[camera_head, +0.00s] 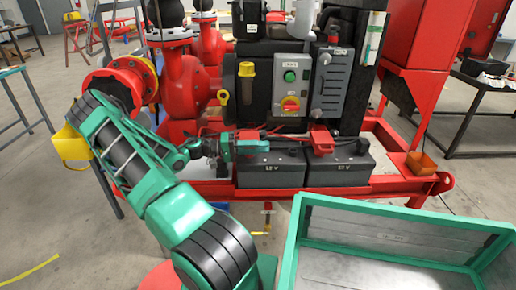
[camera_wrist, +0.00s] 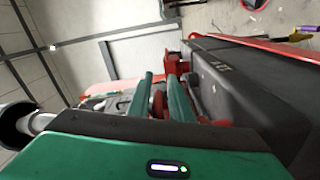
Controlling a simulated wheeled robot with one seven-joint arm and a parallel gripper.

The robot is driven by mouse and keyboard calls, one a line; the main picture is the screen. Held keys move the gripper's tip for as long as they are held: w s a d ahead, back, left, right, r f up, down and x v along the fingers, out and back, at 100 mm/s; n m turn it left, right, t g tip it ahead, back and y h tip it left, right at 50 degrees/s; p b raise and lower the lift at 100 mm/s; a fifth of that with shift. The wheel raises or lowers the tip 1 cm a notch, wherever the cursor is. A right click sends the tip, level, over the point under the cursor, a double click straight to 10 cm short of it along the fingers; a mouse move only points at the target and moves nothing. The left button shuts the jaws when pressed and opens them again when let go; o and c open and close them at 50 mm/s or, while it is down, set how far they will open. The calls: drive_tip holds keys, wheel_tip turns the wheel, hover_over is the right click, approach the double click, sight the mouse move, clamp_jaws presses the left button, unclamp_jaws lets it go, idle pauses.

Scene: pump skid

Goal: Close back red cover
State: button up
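A red cover (camera_head: 321,139) sits on top of the right black battery (camera_head: 338,170). A red piece also shows just past my fingertips in the wrist view (camera_wrist: 177,64); I cannot tell whether it is the same cover. My gripper (camera_head: 225,148) is low over the left end of the left battery (camera_head: 268,170), to the left of the cover. In the wrist view my gripper (camera_wrist: 162,80) has its two green fingers apart, with a gap between them and nothing clearly held. The cover's hinge and exact angle are too small to tell.
A grey control box (camera_head: 291,85) with a green button and a red-yellow switch stands behind the batteries. Red pump housings (camera_head: 185,85) stand close behind my arm. A green-rimmed bin (camera_head: 297,232) is at the front right. Cables run over the batteries.

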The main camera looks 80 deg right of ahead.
drive_tip(key=shift+o, duration=0.4)
drive_tip(key=shift+a, duration=0.1)
drive_tip(key=v, duration=1.1)
drive_tip(key=shift+s+f, duration=0.1)
drive_tip(key=a+r+n+t+y, duration=0.1)
drive_tip(key=a+r+n+t, duration=0.3)
drive_tip(key=a, duration=0.8)
drive_tip(key=w+a+r+n+t+y, duration=0.1)
drive_tip(key=a+r+n+t+y, duration=0.1)
drive_tip(key=a+t, duration=0.5)
drive_tip(key=w+a+r+n+t+y, duration=0.1)
drive_tip(key=a+r+n+t, duration=0.4)
drive_tip(key=a, duration=1.2)
drive_tip(key=shift+a+r+n+t+y, duration=0.4)
drive_tip(key=shift+t+y, duration=0.2)
drive_tip(key=shift+t, duration=0.1)
drive_tip(key=shift+s+d, duration=0.15)
